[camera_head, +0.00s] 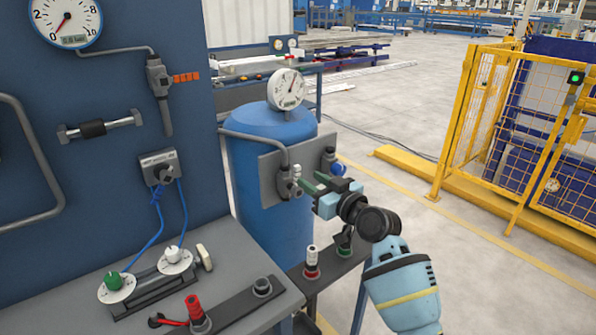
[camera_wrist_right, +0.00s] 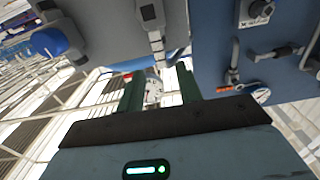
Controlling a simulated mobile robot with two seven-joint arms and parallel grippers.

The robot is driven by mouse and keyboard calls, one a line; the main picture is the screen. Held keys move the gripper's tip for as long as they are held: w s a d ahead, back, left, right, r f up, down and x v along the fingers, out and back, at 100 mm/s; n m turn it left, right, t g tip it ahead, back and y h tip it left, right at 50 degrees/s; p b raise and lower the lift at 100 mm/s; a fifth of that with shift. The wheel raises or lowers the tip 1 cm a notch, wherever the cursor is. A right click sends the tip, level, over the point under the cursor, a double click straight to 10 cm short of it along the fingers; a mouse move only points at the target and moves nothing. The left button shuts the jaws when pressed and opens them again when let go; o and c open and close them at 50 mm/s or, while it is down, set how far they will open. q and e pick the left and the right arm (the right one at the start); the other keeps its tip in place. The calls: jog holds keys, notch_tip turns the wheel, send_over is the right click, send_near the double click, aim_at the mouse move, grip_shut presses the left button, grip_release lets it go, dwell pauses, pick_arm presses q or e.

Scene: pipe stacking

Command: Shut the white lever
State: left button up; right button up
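The white lever (camera_head: 296,172) is small and sits on the left valve of the grey plate in front of the blue tank. In the right wrist view a pale lever (camera_wrist_right: 156,42) hangs from a dark valve body, just beyond and between the fingers. My right gripper (camera_head: 312,183) is at the plate, close to the lever, with its dark green fingers pointing at it. In the wrist view this gripper (camera_wrist_right: 160,88) is open, with a clear gap between the fingers. I cannot tell whether a finger touches the lever. My left gripper is not in view.
A blue knob (camera_head: 338,169) is on the right valve, close to my right gripper. The blue tank (camera_head: 265,150) stands behind the plate (camera_head: 270,180). Below is a bench with a white-topped knob (camera_head: 311,257). A yellow fence (camera_head: 500,130) stands at the right, with open floor before it.

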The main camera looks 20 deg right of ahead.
aim_at(299, 172)
jog(key=shift+x, duration=3.4)
jog(key=shift+f, duration=0.1)
grip_shut()
